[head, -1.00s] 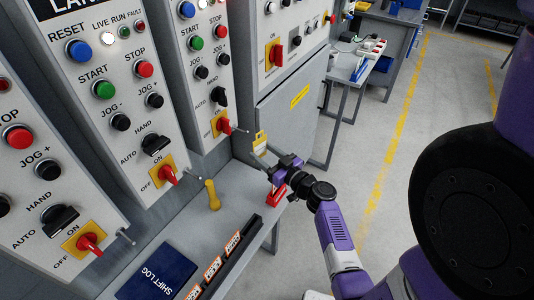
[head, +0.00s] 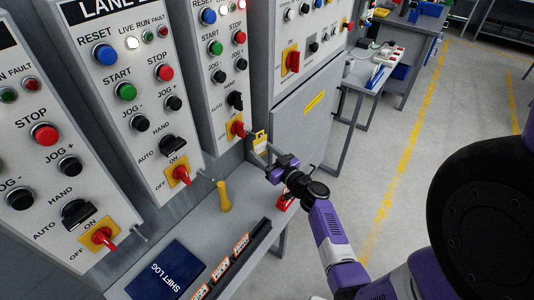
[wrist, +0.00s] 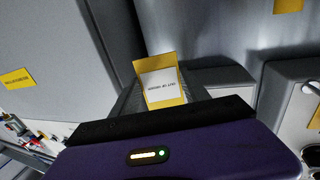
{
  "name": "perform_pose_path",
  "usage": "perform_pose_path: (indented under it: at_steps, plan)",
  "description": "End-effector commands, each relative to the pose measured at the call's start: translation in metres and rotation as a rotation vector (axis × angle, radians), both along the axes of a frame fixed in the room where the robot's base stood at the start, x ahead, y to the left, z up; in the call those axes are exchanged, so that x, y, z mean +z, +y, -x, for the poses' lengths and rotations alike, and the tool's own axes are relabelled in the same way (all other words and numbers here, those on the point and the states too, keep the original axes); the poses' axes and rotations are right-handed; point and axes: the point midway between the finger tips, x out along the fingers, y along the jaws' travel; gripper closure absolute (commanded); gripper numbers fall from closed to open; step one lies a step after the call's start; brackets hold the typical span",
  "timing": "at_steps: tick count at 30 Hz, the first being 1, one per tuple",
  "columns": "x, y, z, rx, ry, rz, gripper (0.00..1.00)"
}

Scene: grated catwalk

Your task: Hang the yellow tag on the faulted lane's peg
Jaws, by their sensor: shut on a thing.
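The yellow tag (head: 261,139) with a white label is held up at the lower right corner of the third lane panel (head: 222,75). My gripper (head: 259,153) is shut on it from below. In the wrist view the tag (wrist: 160,80) stands upright beyond the gripper body, its label facing the camera. Pegs stick out at the lower right of the left panel (head: 141,237) and the middle panel (head: 211,181). The third panel's peg is hidden or too small to make out near the tag. Which lane's fault lamp is lit is hard to tell; the third panel's lamp (head: 242,4) looks bright red.
A bench shelf below the panels holds a yellow-handled tool (head: 223,196), a blue shift log (head: 166,271), and a black rack of orange-and-white labels (head: 237,258). A grey cabinet (head: 300,115) stands right of the third panel. Open floor lies to the right.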

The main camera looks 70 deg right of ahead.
Motion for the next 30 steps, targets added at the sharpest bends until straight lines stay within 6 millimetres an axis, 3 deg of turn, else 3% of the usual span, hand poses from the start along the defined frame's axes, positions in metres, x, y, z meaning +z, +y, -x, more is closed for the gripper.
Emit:
perform_pose_path:
  at_steps: [15,30]
  plan:
    - [-0.007,-0.005,-0.021,0.002,-0.001,0.005,0.76]
    - [-0.010,-0.006,-0.025,0.001,0.000,0.002,0.76]
